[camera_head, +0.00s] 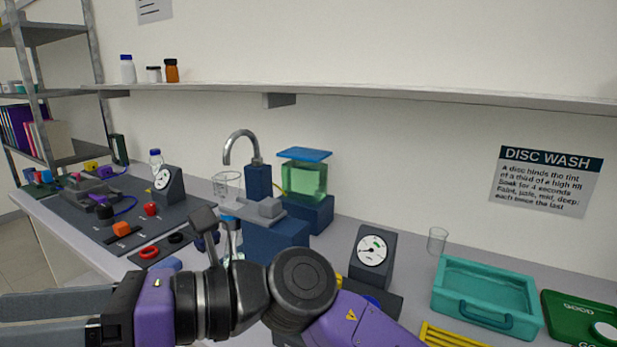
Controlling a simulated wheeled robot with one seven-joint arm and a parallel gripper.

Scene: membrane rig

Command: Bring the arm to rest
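My arm reaches across the bottom of the head view, in purple and black links. My gripper (45,321) is at the lower left, with its grey fingers pointing left. The fingertips run out of the frame at the left edge, so I cannot tell whether it is open or shut. I see nothing held in the visible part of it. The arm hides part of the bench front behind it.
Behind my arm stand a tap rig with a green-liquid tank (304,180) and a dial gauge (372,250). A teal tray (487,316) is at right, beside a green GOOD tray (575,318). A dark mat (72,216) with several small parts lies left. A wall shelf (400,94) runs above.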

